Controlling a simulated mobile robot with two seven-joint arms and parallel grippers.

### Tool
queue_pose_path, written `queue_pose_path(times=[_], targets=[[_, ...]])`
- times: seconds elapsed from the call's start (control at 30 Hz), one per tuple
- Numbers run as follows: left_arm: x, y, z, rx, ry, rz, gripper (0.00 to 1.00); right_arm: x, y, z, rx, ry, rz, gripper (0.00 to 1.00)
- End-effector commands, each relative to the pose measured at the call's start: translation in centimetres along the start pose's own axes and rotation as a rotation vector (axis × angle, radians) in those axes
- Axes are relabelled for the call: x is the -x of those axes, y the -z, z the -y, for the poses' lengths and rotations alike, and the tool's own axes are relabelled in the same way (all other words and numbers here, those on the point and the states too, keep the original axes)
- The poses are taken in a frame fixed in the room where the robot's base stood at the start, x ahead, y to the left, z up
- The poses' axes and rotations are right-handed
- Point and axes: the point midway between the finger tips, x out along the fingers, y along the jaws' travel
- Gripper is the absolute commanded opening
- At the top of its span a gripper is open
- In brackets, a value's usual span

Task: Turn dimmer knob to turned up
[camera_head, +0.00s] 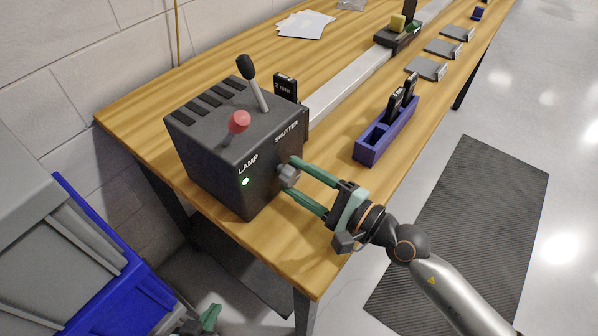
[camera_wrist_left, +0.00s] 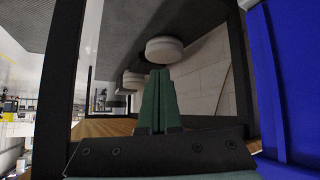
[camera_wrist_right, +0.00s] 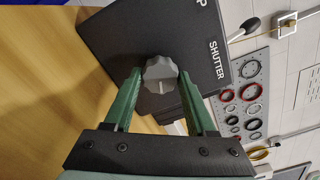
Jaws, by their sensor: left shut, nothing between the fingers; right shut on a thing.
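The dimmer knob (camera_head: 288,174) is a grey lobed knob on the front face of the black lamp box (camera_head: 215,170), below the SHUTTER label. It also shows in the right wrist view (camera_wrist_right: 160,76), with a pale mark on its face. My right gripper (camera_head: 298,180) has its green fingers on either side of the knob and is shut on it; in the right wrist view the fingers (camera_wrist_right: 163,95) flank it. My left gripper (camera_head: 210,318) is at the bottom edge of the head view, low beside the blue bin. In the left wrist view its fingers (camera_wrist_left: 157,90) are together and empty.
The box carries a red-topped lever (camera_head: 239,122), a black-topped lever (camera_head: 246,68) and a lit green lamp (camera_head: 245,181). A blue holder (camera_head: 366,155) with black pieces stands to the right on the wooden table (camera_head: 140,110). A blue and grey bin (camera_head: 110,295) is at lower left.

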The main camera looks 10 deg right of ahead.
Motion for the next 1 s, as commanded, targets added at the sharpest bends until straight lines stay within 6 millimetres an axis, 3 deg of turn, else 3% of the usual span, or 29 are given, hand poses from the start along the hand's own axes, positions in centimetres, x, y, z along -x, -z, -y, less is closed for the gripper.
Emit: queue_pose_path(times=[0.37,1.0], targets=[[1.3,0.5,1.0,0.005,0.025,0.000,0.00,0.0,-0.1,0.1,-0.359,0.000,-0.002,0.01],[3.0,2.3,0.6,0.006,0.022,0.004,0.00,0.0,-0.2,-0.1,-0.967,-0.001,-0.002,0.01]])
